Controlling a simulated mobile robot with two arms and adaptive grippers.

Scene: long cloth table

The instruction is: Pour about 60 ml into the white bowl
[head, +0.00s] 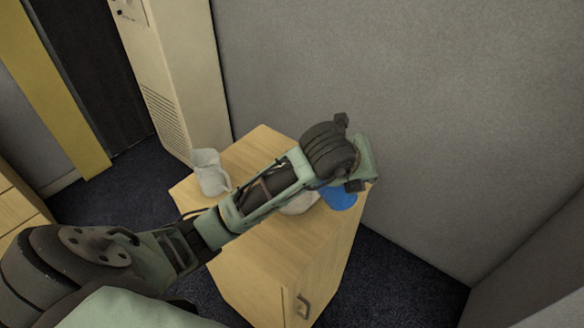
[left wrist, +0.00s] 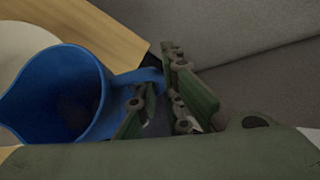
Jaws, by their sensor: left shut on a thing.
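A blue jug (head: 340,197) shows in the head view at the right end of the cabinet top, partly hidden under my left wrist. In the left wrist view the jug (left wrist: 62,95) fills the left side, its open mouth and dark inside in sight; I cannot tell the liquid level. My left gripper (left wrist: 158,82) is shut on the jug's handle. The white bowl (head: 300,205) is beside the jug, mostly hidden by my arm. Part of the bowl (left wrist: 22,45) shows behind the jug in the left wrist view. I see no stream of liquid. My right gripper is out of view.
A pale grey-white container (head: 210,172) stands at the left of the wooden cabinet top (head: 255,150). A grey wall (head: 420,110) rises close behind and to the right of the cabinet. A tall beige unit (head: 170,70) stands behind at the left.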

